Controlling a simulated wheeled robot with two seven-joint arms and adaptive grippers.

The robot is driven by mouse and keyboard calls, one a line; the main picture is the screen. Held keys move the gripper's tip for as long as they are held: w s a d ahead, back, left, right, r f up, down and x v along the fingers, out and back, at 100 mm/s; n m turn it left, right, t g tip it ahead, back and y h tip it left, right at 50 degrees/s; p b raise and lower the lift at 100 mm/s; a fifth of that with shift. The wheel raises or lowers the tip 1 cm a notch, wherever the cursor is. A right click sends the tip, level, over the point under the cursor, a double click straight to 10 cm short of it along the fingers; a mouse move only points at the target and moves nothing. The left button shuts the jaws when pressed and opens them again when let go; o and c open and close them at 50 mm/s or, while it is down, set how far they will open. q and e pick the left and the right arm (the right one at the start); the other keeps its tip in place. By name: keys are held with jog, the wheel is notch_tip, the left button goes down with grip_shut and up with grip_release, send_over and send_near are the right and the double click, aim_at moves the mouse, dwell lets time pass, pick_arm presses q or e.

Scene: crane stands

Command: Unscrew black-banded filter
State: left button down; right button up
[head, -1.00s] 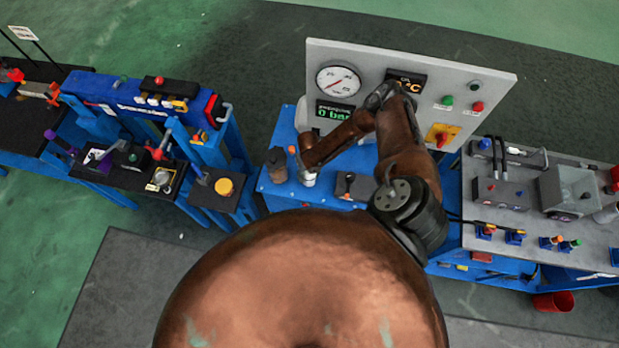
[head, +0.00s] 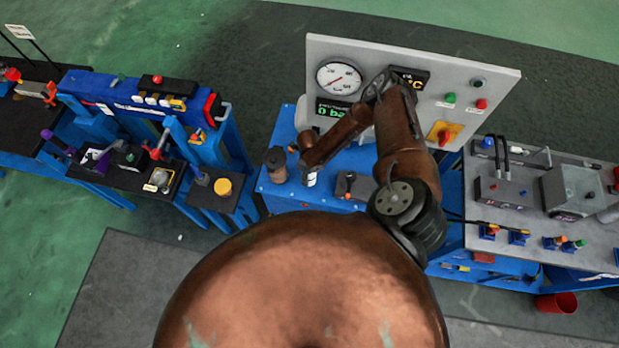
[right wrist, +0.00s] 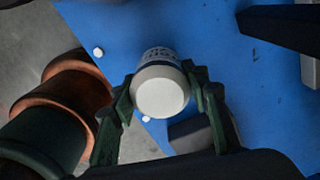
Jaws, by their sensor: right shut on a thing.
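The filter is a white cylinder (right wrist: 161,90) with a dark printed band around its far end, seen end-on in the right wrist view. In the head view its pale side (head: 311,180) shows just below the end of my right arm. My right gripper (right wrist: 160,92) is shut on it, with one dark finger against each side. In the head view the wrist partly hides the filter and the fingers are too small to make out. I cannot tell whether the filter is still seated in its mount. My left gripper is not in view.
A brown, dark-topped canister (head: 277,165) stands close to the left of the filter on the blue bench (head: 282,195). A grey panel (head: 365,53) with a gauge (head: 338,78) stands behind. A small dark block (head: 348,185) lies to the right.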

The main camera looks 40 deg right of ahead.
jog(key=shift+w+r, duration=0.1)
jog(key=shift+w, duration=0.05)
jog(key=n, duration=0.3)
jog(key=shift+n, duration=1.1)
jog(key=shift+n+b, duration=0.3)
jog(key=shift+n, duration=0.1)
jog(key=shift+w+n, duration=0.15)
jog(key=shift+n, duration=0.55)
jog(key=shift+n+b, duration=0.8)
jog(key=shift+b, duration=0.05)
jog(key=shift+n, duration=0.7)
